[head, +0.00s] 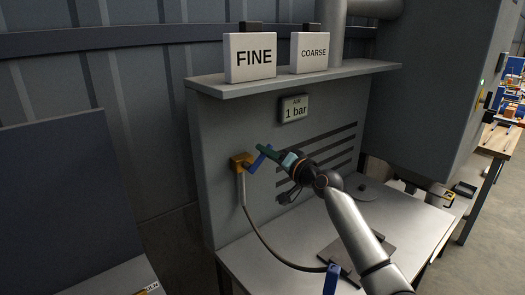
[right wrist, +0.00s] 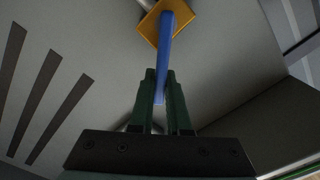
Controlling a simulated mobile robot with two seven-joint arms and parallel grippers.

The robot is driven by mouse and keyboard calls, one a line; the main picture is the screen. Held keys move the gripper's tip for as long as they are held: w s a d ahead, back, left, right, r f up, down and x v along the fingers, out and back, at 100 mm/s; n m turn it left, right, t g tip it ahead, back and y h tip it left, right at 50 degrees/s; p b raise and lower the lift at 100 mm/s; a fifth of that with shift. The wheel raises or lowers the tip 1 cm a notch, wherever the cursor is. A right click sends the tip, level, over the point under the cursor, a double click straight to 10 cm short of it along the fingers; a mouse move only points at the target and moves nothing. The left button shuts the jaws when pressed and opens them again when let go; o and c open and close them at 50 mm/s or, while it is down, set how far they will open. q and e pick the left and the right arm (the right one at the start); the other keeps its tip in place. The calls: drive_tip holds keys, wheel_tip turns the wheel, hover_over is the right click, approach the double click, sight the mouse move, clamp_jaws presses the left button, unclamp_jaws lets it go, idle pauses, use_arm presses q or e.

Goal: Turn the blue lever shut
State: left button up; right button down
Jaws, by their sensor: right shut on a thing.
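The blue lever (head: 259,158) sits on a yellow valve body (head: 240,162) on the grey panel's front. In the head view the lever slants up and to the right from the valve. In the right wrist view the lever (right wrist: 165,50) runs down from the yellow valve (right wrist: 170,20) to between the green fingers. My right gripper (head: 268,151) is shut on the lever near its free end; its fingers (right wrist: 161,90) stand on both sides of it. My left gripper is not in view.
A grey hose (head: 262,240) hangs from the valve to the bench (head: 230,258). A gauge plate (head: 295,108) reading "1 bar" is above the lever. Boxes marked FINE (head: 250,62) and COARSE (head: 309,54) stand on the shelf (head: 300,80). A dark cabinet (head: 430,90) is at the right.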

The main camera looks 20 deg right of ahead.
drive_tip(key=shift+w+d+f+m, duration=0.1)
drive_tip(key=shift+d+f+m, duration=0.1)
drive_tip(key=shift+f+m, duration=0.85)
drive_tip(key=shift+w+d+f+m, duration=0.1)
drive_tip(key=shift+d+f+m, duration=0.2)
drive_tip(key=shift+m, duration=1.3)
drive_tip(key=shift+w+d+f+m, duration=0.15)
drive_tip(key=shift+f+m, duration=0.55)
drive_tip(key=shift+m, duration=0.65)
drive_tip(key=shift+s, duration=0.1)
drive_tip(key=c, duration=0.9)
unclamp_jaws()
drive_tip(key=v, duration=1.2)
drive_tip(key=shift+s+d, duration=0.1)
drive_tip(key=shift+s, duration=0.15)
